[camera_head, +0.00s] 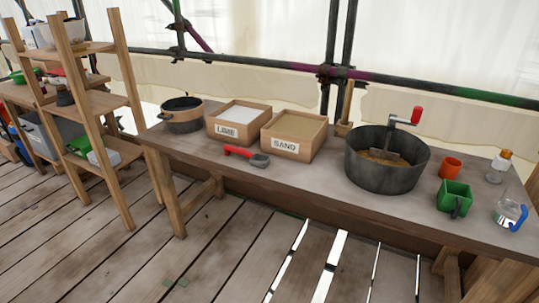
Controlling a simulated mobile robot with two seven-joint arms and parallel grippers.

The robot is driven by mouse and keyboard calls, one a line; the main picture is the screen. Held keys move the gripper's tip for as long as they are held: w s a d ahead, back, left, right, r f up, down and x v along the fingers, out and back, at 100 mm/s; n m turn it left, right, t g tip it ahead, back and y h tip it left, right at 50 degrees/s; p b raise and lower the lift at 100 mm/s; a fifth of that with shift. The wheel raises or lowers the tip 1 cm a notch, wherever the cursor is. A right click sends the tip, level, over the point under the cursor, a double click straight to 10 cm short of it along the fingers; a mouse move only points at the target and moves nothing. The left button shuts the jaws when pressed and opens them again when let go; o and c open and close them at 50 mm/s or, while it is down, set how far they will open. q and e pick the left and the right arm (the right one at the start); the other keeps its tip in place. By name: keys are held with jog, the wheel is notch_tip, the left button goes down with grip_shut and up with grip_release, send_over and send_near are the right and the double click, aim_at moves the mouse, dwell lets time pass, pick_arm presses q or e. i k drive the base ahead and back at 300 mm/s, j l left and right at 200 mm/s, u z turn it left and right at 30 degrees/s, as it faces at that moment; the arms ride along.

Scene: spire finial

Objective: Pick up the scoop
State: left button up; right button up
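The scoop (247,155) appears to be the small tool with a red handle and a dark grey head. It lies on the wooden workbench (310,188) near the front edge, in front of the lime box (238,121) and the sand box (294,135). Its handle points left and its head points right. Nothing is holding it. Neither of my grippers shows in the head view.
A dark mixing pot (384,166) with a red-handled crank stands right of the boxes. A wood-banded pot (182,114) stands left. An orange cup (451,167), green container (453,198) and clear jug (509,213) stand right. Wooden shelves (97,103) stand left.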

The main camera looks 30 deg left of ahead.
aim_at(257, 160)
jog(key=i+j+z, duration=0.2)
jog(key=j+z, duration=0.25)
jog(key=j, duration=1.25)
jog(key=j+z, duration=0.5)
jog(key=j, duration=1.2)
